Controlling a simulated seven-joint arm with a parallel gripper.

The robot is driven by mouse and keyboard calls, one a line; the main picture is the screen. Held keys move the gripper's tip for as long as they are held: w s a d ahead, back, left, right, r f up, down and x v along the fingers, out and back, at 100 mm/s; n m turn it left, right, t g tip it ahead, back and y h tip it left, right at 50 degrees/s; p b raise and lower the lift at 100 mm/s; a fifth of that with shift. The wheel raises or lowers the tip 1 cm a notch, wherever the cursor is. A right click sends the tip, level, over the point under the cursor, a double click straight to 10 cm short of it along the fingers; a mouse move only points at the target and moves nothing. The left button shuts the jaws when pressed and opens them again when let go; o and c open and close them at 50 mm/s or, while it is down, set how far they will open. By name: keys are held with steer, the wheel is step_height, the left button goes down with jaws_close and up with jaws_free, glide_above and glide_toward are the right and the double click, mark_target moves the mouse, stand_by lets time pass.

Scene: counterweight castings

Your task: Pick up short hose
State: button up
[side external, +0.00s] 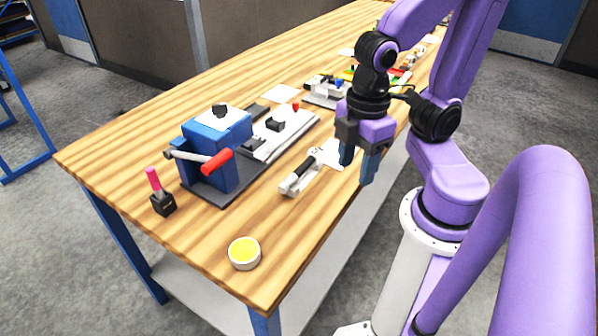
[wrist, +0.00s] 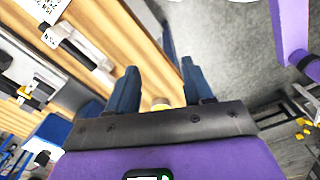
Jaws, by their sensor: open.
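I cannot make out a short hose for certain in either view. My gripper (side external: 357,172) hangs pointing down over the near right edge of the wooden bench in the side view. Its two blue fingers are apart with nothing between them. In the wrist view my gripper (wrist: 159,72) also shows spread fingers, with bench edge and floor beyond them. A white and black elongated tool (side external: 300,178) lies on the bench to the left of the fingers, apart from them. It seems to show in the wrist view (wrist: 75,45) at upper left.
A blue machine (side external: 217,150) with a red handle stands on a dark base. A pink-tipped black holder (side external: 160,195) is left of it. A round tin with yellow contents (side external: 244,253) sits near the front corner. Small fixtures (side external: 326,92) crowd the far bench. Bare wood surrounds the tin.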

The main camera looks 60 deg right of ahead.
steer(key=w+d+r+n, duration=0.1)
steer(key=w+r+n, duration=0.15)
steer(key=w, duration=0.55)
steer(key=n, duration=0.3)
glide_above(304, 164)
steer(key=f, duration=0.9)
steer(key=shift+w, duration=0.25)
steer(key=shift+s+a+f, duration=0.1)
steer(key=shift+s+f, duration=0.05)
steer(key=shift+f, duration=1.2)
steer(key=shift+s+f, duration=0.1)
steer(key=shift+f, duration=1.25)
jaws_close()
